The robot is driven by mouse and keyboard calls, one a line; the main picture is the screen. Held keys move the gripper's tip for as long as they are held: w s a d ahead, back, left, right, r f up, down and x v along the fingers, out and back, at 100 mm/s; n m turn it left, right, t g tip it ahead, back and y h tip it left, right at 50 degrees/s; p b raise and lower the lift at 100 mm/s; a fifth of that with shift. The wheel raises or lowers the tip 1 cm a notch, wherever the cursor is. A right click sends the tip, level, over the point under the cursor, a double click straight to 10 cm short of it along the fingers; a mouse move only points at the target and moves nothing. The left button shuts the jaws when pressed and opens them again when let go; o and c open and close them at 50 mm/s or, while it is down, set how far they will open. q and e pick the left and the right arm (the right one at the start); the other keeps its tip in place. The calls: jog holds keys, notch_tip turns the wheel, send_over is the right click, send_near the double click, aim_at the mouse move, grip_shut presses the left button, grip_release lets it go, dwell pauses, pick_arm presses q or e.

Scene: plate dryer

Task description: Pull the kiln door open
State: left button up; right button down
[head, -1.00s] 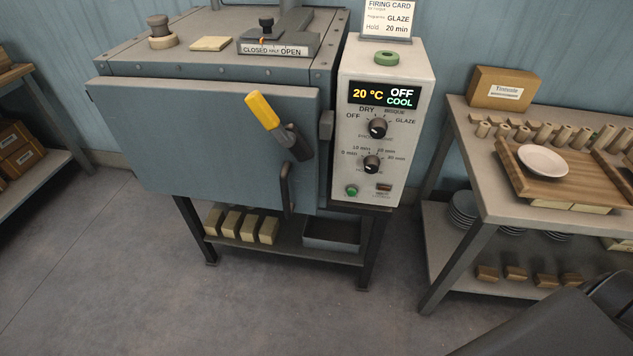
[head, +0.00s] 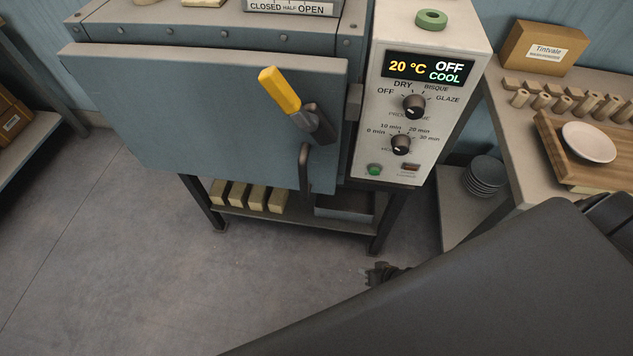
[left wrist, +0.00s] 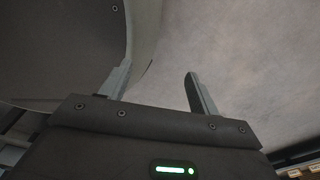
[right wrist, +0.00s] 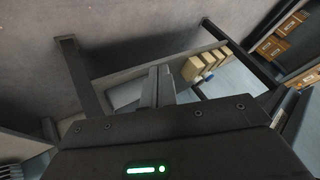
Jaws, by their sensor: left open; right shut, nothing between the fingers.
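The kiln door (head: 200,115) is a blue-grey panel across the kiln front in the head view; I cannot tell whether it stands slightly ajar. A yellow-gripped latch lever (head: 280,90) tilts up and left near its right edge. Below it is a dark vertical pull handle (head: 304,168). My right gripper (head: 378,273) shows partly past my dark arm, low and right of the handle, apart from it. In the right wrist view its fingers (right wrist: 160,72) are together and empty. My left gripper (left wrist: 158,76) is open and empty, seen only in the left wrist view.
The control box (head: 425,100) right of the door reads 20 °C, OFF, COOL. Under the kiln, a shelf holds several pale bricks (head: 245,195) and a grey tray (head: 344,205). A worktable (head: 520,165) stands at right. The floor (head: 130,240) before the kiln is clear.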

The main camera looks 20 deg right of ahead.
jog(key=w+r+m+t+y, duration=0.2)
jog(key=w+r+y, duration=0.1)
jog(key=w+r, duration=0.55)
jog(key=m+y+p, duration=0.1)
jog(key=m+y, duration=0.1)
jog(key=y, duration=0.7)
send_near(318, 187)
notch_tip(318, 187, up, 4)
jog(key=s+a, duration=0.1)
jog(key=s, duration=0.1)
jog(key=p+x, duration=0.2)
jog(key=x, duration=0.8)
pick_arm(q)
jog(key=r, duration=0.1)
jog(key=w+r, duration=0.1)
jog(key=r, duration=0.1)
jog(key=shift+r, duration=0.3)
pick_arm(e)
jog(key=shift+s, duration=0.1)
